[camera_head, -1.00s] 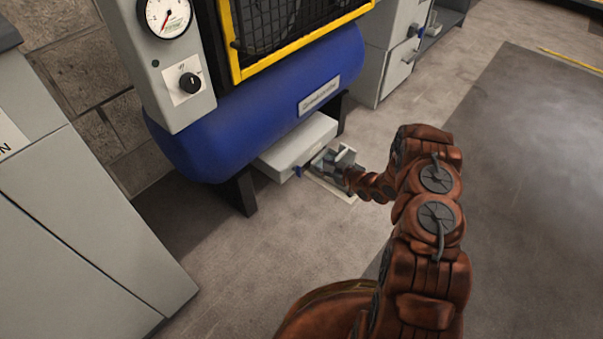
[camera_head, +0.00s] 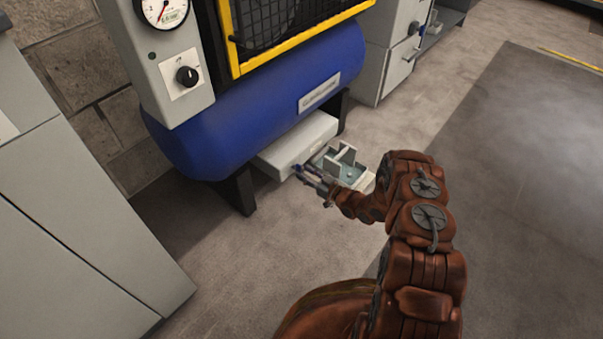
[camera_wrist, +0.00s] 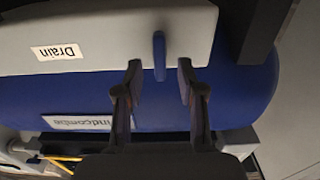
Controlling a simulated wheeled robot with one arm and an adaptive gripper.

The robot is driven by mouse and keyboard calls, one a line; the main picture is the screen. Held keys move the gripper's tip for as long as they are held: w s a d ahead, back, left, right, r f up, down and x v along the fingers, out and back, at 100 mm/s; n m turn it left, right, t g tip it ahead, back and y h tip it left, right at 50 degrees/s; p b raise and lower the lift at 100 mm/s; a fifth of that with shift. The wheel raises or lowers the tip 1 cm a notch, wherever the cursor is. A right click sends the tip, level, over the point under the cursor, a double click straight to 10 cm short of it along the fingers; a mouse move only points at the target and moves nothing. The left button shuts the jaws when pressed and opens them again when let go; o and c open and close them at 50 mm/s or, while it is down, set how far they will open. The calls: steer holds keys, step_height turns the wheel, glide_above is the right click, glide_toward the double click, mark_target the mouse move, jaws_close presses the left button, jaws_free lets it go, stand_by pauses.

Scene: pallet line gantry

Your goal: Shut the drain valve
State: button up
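The drain valve's blue lever (camera_wrist: 159,56) stands out from a pale grey box (camera_wrist: 100,28) marked "Drain", which appears upside down in the wrist view. In the head view the box (camera_head: 297,146) sits under the blue tank (camera_head: 240,110). My gripper (camera_wrist: 159,78) is open, with one finger on each side of the lever's free end. Gaps show between the lever and both fingers. In the head view my gripper (camera_head: 307,180) is low at the box's front right, and the lever is mostly hidden by the fingers.
A dark tank leg (camera_head: 239,190) stands left of the box. A control panel with a gauge (camera_head: 163,10) and black knob (camera_head: 187,75) is above. A grey cabinet (camera_head: 70,220) is at left. Open floor (camera_head: 235,270) lies in front.

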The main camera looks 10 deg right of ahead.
steer(key=shift+x, duration=1.15)
steer(key=shift+c, duration=0.3)
jaws_close()
